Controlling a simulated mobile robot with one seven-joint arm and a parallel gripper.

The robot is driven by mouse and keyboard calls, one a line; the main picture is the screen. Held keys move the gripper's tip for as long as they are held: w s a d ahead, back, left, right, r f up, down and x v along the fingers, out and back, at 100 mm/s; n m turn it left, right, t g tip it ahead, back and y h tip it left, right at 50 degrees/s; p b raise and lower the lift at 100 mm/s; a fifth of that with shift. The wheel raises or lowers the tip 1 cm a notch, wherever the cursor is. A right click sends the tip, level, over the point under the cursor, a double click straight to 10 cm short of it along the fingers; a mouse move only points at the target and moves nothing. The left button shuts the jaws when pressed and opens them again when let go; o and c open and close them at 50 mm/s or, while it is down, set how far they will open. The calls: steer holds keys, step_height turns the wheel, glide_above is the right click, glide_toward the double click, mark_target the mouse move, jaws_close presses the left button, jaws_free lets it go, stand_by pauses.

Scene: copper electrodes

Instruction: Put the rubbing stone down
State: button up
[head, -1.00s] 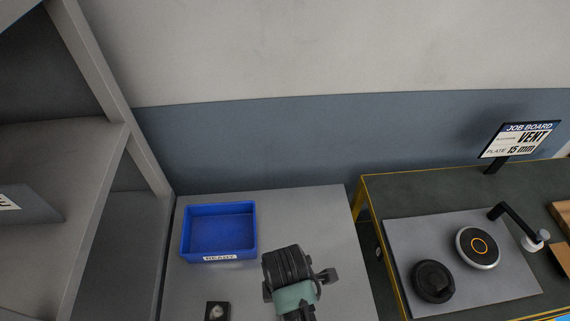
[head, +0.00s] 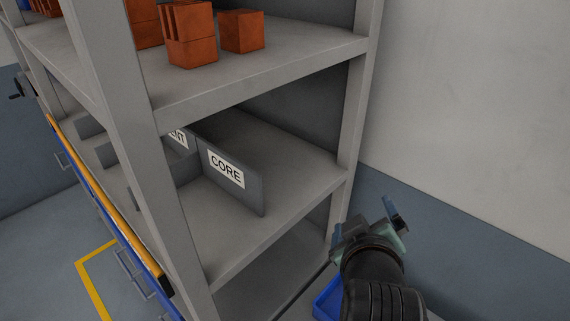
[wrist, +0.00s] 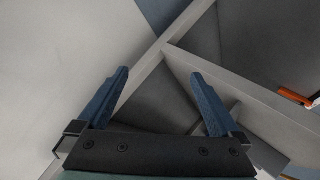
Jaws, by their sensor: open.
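My gripper (wrist: 162,105) is open in the wrist view, with its two blue fingers apart and nothing between them. In the head view my gripper (head: 393,216) is raised at the lower right, in front of the wall and beside the shelf post. I cannot make out the rubbing stone in either view now.
A grey shelf rack (head: 260,88) fills the left and middle of the head view. Copper-coloured blocks (head: 190,35) stand on its upper shelf. Grey dividers, one labelled CORE (head: 226,168), stand on the shelf below. A blue bin (head: 328,300) is partly hidden behind my arm.

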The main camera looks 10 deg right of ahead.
steer(key=w+a+r+m+t, duration=0.1)
steer(key=a+r+t, duration=0.25)
steer(key=r, duration=0.55)
steer(key=w+a+r+m+t, duration=0.1)
steer(key=a+r+t, duration=0.25)
steer(key=r, duration=0.55)
steer(key=s+a+r+m+t+y, duration=0.1)
steer(key=s+a+r+t, duration=0.3)
steer(key=r, duration=0.7)
steer(key=s+a+r+m+t+y, duration=0.1)
steer(key=s+a+r+t+y, duration=0.2)
steer(key=s+a+r, duration=0.3)
step_height(320, 180, up, 5)
steer(key=shift+s+f+t, duration=0.1)
steer(key=shift+s+t, duration=0.6)
steer(key=shift+s, duration=0.4)
